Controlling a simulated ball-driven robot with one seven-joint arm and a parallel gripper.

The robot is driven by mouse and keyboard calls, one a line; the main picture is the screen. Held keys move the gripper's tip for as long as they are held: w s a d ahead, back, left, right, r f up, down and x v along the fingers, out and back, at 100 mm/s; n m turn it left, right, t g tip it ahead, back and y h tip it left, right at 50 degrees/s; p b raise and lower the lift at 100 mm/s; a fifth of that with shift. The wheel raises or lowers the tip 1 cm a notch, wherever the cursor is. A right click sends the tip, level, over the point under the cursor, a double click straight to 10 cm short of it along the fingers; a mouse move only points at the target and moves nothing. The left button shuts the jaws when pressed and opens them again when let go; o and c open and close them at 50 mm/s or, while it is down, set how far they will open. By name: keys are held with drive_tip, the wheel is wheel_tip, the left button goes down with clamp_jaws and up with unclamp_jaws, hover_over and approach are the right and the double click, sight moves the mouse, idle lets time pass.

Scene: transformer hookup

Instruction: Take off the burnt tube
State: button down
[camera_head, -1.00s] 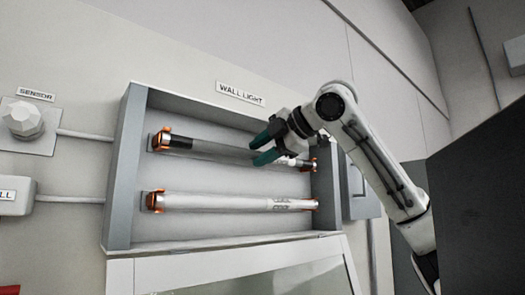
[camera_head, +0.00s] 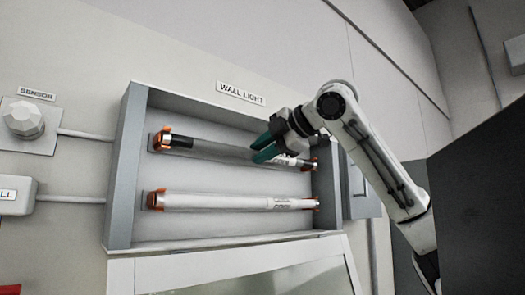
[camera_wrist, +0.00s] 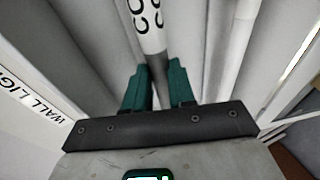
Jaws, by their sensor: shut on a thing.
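The burnt tube (camera_head: 215,151) is the upper of two tubes in the wall light box. It is grey, with blackened stretches near its ends, and sits between orange end holders. My gripper (camera_head: 263,147) is at its right half, with green fingers shut on it. In the wrist view my gripper (camera_wrist: 158,85) has one finger on each side of the burnt tube (camera_wrist: 150,28), whose printed letters show just beyond the fingers. The stretch between the fingers is dark.
A clean white lower tube (camera_head: 230,202) sits in its own orange holders, close below; it also shows in the wrist view (camera_wrist: 232,45). The grey box walls (camera_head: 122,170) rise around both tubes. A panel (camera_head: 250,275) stands below.

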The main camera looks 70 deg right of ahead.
drive_tip(key=shift+s+a+b, duration=0.15)
drive_tip(key=shift+s+a, duration=0.35)
drive_tip(key=shift+s, duration=0.35)
drive_tip(key=shift+s+a+b, duration=0.15)
drive_tip(key=shift+s+a, duration=0.35)
drive_tip(key=shift+s, duration=0.35)
idle(0.4)
drive_tip(key=shift+s+a+b, duration=0.1)
drive_tip(key=shift+s+a, duration=0.35)
drive_tip(key=shift+s, duration=0.25)
drive_tip(key=shift+s+a+b, duration=0.15)
drive_tip(key=shift+s+a, duration=0.25)
drive_tip(key=shift+s, duration=0.3)
drive_tip(key=shift+s+a+b, duration=0.1)
drive_tip(key=shift+s+a, duration=0.35)
drive_tip(key=shift+s, duration=0.25)
